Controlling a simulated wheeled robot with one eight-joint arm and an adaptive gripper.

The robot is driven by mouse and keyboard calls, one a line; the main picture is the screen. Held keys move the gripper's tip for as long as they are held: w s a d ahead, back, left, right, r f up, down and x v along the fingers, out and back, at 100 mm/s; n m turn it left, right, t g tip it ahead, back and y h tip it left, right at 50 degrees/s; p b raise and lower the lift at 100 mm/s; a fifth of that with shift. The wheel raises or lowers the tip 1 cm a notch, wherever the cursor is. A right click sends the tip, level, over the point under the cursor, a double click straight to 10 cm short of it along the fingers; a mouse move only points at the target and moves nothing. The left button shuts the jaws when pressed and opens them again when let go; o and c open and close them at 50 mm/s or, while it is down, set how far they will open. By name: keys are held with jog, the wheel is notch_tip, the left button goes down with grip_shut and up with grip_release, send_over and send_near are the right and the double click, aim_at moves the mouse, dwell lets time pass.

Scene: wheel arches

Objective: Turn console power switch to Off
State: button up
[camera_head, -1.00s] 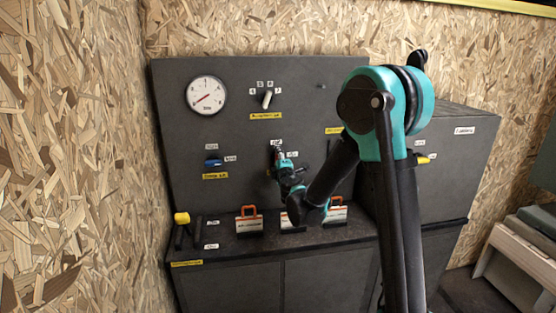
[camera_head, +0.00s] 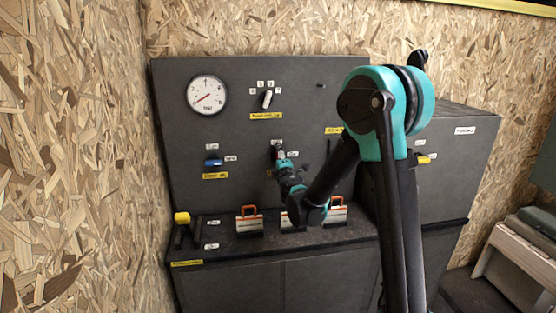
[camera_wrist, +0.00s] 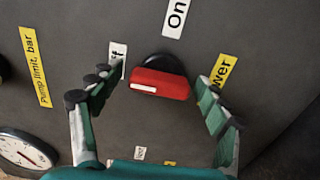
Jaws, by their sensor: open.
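The console power switch (camera_wrist: 160,83) is a red handle on a round black base, in the wrist view's middle. A white mark is at its left end, on the side of the partly hidden Off label (camera_wrist: 117,62). The On label (camera_wrist: 175,18) is above it. The yellow label ending in "wer" (camera_wrist: 219,72) is to the right, partly behind a finger. My gripper (camera_wrist: 157,79) is open, with one finger on each side of the handle and visible gaps to it. In the head view my gripper (camera_head: 279,156) is at the panel and hides the switch.
The panel (camera_head: 240,125) also carries a gauge (camera_head: 206,95), a white selector knob (camera_head: 267,99) and a blue switch (camera_head: 213,163). Orange-handled items (camera_head: 249,220) stand on the ledge below, near my wrist. A yellow-topped lever (camera_head: 182,218) is at the ledge's left.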

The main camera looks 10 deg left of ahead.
jog(key=v, duration=1.2)
jog(key=s+d+f+m+g+h, duration=0.25)
jog(key=d+m, duration=0.25)
jog(key=d, duration=0.3)
jog(key=s+d+f+m+g+h, duration=0.1)
jog(key=s+d+f+m+h, duration=0.25)
jog(key=d, duration=0.55)
jog(key=s+d+f+m+g+h, duration=0.2)
jog(key=d+m+h, duration=0.1)
jog(key=d+m, duration=0.4)
jog(key=s+d+f+m+g+y, duration=0.1)
jog(key=s+f+m+g+y, duration=0.1)
jog(key=s, duration=0.7)
jog(key=s+d+f+m+g+y, duration=0.1)
jog(key=s+f+m+g, duration=0.3)
jog(key=s+f, duration=0.5)
jog(key=shift+s+g+y, duration=0.5)
jog(key=shift+s+g, duration=0.35)
